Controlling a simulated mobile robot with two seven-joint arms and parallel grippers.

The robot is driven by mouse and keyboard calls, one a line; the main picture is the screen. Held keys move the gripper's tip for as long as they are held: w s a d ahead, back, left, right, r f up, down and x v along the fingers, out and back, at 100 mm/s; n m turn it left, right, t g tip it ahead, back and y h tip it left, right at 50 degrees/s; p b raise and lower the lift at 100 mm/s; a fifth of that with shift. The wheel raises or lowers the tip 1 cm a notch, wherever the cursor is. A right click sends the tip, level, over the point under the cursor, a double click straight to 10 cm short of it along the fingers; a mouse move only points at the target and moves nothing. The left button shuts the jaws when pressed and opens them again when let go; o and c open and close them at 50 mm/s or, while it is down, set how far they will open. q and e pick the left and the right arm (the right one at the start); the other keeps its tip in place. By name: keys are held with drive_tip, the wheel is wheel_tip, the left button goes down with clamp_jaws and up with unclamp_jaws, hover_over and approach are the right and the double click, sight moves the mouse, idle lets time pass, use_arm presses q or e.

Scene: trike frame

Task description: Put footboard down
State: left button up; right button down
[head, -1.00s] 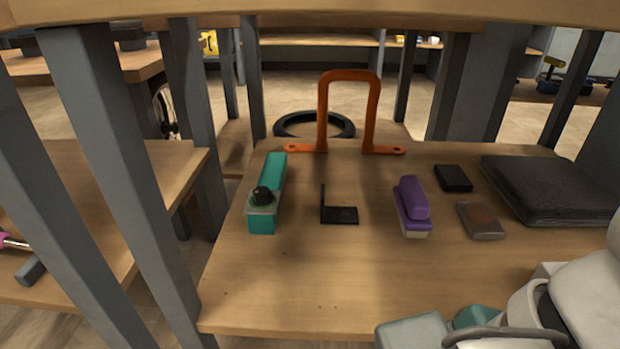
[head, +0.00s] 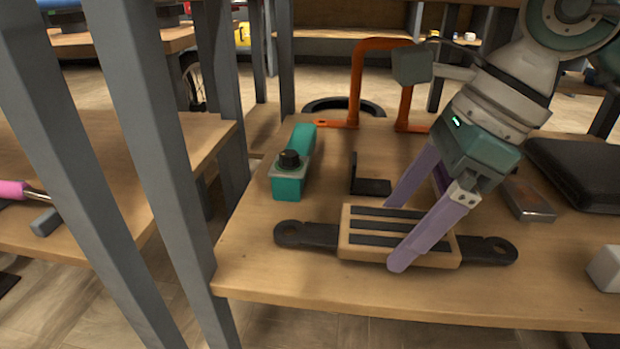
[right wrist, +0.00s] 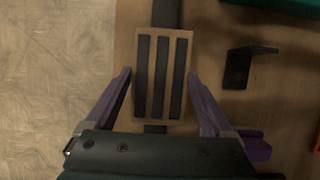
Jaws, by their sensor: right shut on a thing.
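The footboard (head: 346,231) is a light wooden block with black strips on top and a dark bar with a holed lug at each end. It lies level at the front of the wooden table (head: 300,285), on it or just above it; I cannot tell which. My right gripper (head: 395,232) reaches down from the upper right with its purple fingers across the block. In the right wrist view the fingers (right wrist: 160,73) are against both long sides of the footboard (right wrist: 152,75). My left gripper is not in view.
Behind the footboard are a teal block with a black knob (head: 289,180), a black angle bracket (head: 372,187) and an orange hoop (head: 356,85). A dark flat pad (head: 580,170) and a small grey-brown box (head: 530,200) lie at the right. Grey posts (head: 165,150) stand at the left.

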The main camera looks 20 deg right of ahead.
drive_tip(key=shift+f, duration=0.7)
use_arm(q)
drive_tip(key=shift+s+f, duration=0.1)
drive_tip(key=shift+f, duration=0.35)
use_arm(e)
drive_tip(key=shift+s+a, duration=0.15)
drive_tip(key=shift+s, duration=0.05)
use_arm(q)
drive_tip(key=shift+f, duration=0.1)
use_arm(e)
unclamp_jaws()
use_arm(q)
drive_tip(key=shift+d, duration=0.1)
